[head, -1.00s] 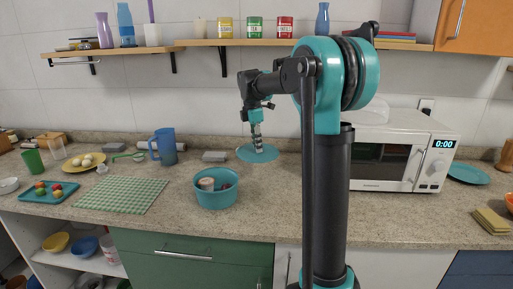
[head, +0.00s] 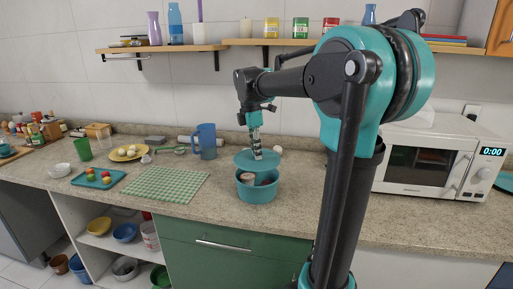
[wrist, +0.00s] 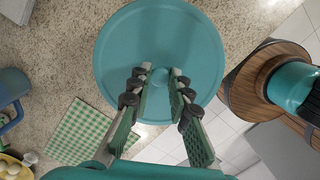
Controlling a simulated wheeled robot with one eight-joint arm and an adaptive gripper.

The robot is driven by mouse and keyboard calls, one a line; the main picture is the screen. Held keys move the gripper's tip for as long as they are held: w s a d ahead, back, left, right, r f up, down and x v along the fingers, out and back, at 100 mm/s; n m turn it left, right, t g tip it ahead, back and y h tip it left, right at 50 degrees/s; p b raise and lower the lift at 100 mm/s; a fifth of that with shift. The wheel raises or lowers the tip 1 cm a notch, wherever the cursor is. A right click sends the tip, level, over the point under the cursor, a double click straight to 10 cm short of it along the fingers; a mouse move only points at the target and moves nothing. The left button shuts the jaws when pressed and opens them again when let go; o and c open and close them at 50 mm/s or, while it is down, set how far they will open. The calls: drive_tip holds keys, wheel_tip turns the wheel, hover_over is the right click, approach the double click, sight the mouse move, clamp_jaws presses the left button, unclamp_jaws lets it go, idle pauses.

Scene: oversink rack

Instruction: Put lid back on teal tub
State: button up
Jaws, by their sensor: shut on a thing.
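The teal lid (head: 244,158) is a flat round disc with a small knob in the middle. My gripper (head: 257,155) points down and is shut on the lid by this knob. In the wrist view the lid (wrist: 160,32) fills the upper middle, with my gripper (wrist: 160,78) at its knob. The teal tub (head: 257,194) stands on the counter, open at the front, with a beige item and a purplish item inside. In the head view the lid is at the tub's back rim; I cannot tell whether they touch. The tub does not show clearly in the wrist view.
A green checked mat (head: 166,184) lies left of the tub, with a blue pitcher (head: 206,142) behind it. A microwave (head: 432,158) stands at the right. A shelf with canisters runs above. The counter front right of the tub is clear.

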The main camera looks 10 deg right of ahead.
sight(257, 162)
drive_tip(key=shift+f, duration=2.4)
drive_tip(key=shift+f, duration=0.15)
idle(0.5)
drive_tip(key=o, duration=0.9)
drive_tip(key=o, duration=0.5)
drive_tip(key=shift+c, duration=0.2)
drive_tip(key=shift+r, duration=3.5)
